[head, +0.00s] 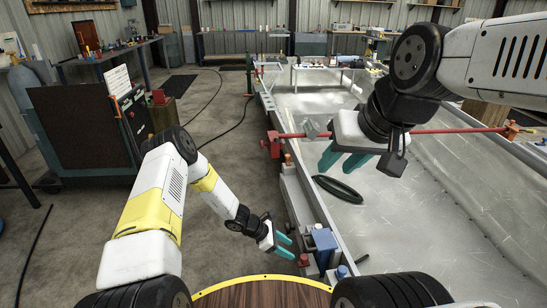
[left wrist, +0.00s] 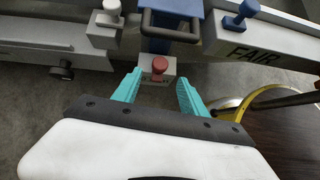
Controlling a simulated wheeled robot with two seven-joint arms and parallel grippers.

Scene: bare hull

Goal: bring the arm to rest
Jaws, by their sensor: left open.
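My left gripper (head: 285,245) is at the end of the white and yellow arm, low in the middle of the head view, beside the near edge of the hull. Its two teal fingers are apart with nothing between them. In the left wrist view the open fingers (left wrist: 158,92) point toward a red knob (left wrist: 160,65) on a grey block, which lies beyond the fingertips; I cannot tell the exact gap. My right gripper (head: 337,168) hangs over the metal hull (head: 430,215), its teal fingers apart and empty.
A blue block (head: 322,240) stands on the hull's edge close to my left gripper. A dark oval ring (head: 338,189) lies in the hull. A red bar (head: 440,131) spans it. A dark panel cart (head: 80,130) stands at left. The floor between (head: 225,150) is mostly clear, with a cable.

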